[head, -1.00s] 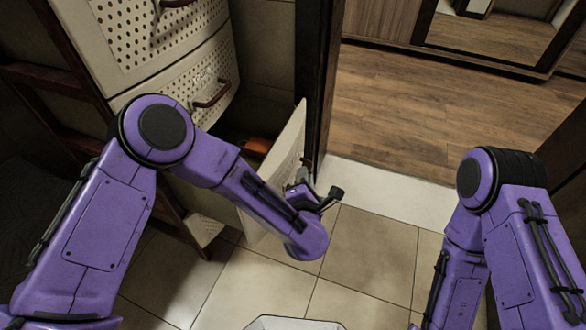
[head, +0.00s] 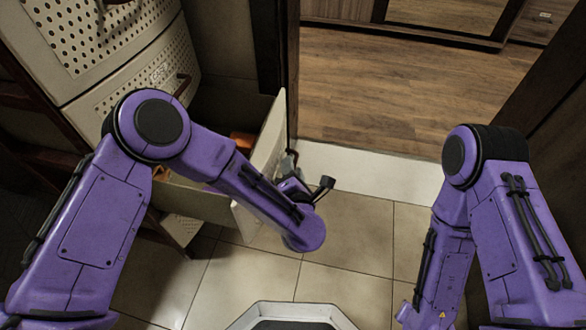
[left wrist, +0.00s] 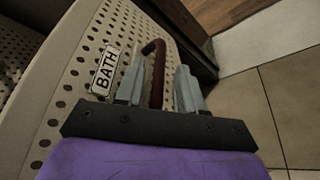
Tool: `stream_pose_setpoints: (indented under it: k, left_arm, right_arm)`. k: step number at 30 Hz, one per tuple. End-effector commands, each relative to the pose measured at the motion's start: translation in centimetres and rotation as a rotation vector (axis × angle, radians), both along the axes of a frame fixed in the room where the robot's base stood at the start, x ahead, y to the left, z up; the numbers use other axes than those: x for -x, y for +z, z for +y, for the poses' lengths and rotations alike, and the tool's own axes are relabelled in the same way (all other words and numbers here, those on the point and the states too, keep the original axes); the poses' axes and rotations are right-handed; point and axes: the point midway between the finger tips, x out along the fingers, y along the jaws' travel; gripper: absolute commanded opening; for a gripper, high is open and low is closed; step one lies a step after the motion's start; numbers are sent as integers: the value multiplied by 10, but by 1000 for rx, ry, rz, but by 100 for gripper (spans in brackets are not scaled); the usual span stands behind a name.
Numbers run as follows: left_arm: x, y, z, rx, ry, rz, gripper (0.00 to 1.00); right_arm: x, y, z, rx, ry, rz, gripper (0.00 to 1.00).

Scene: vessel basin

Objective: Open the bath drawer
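The bath drawer (head: 268,145) stands pulled out from the cabinet in the head view, with its inside partly visible. Its perforated front (left wrist: 75,75) bears a BATH label (left wrist: 105,70) in the left wrist view. Its brown curved handle (left wrist: 156,75) lies between the two grey fingers of my left gripper (left wrist: 158,85). The fingers stand apart, with a gap visible beside the handle on the right. In the head view my left gripper (head: 289,162) is at the drawer front, partly hidden by my wrist. My right gripper is out of view.
Orange items (head: 242,143) lie inside the drawer. Another perforated drawer (head: 140,85) with a handle is above it, shut. A dark door frame (head: 280,60) stands behind. The tiled floor (head: 345,235) between my arms is clear.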

Motion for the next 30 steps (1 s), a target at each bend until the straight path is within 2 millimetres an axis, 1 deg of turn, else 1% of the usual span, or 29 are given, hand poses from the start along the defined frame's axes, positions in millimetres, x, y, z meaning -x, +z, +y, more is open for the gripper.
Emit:
stream_pose_setpoints:
  k: [5,8,11,15,18,21,24,30]
  left_arm:
    - [0,2,-1,1,-2,-3,38]
    - [9,6,-3,0,-5,-3,38]
    - [30,12,-6,-2,-7,-2,38]
    - [64,19,-11,-2,-7,-1,38]
    - [83,22,-14,-2,-4,-1,38]
    - [96,24,-15,-1,-3,-2,38]
    - [101,24,-16,0,-1,-2,38]
    - [102,24,-16,1,0,-2,38]
  right_arm:
    - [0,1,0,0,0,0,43]
    - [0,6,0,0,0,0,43]
    - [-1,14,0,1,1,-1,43]
    - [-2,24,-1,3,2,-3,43]
    - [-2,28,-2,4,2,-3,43]
    - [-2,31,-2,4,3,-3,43]
    - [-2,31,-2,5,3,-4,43]
    - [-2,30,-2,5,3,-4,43]
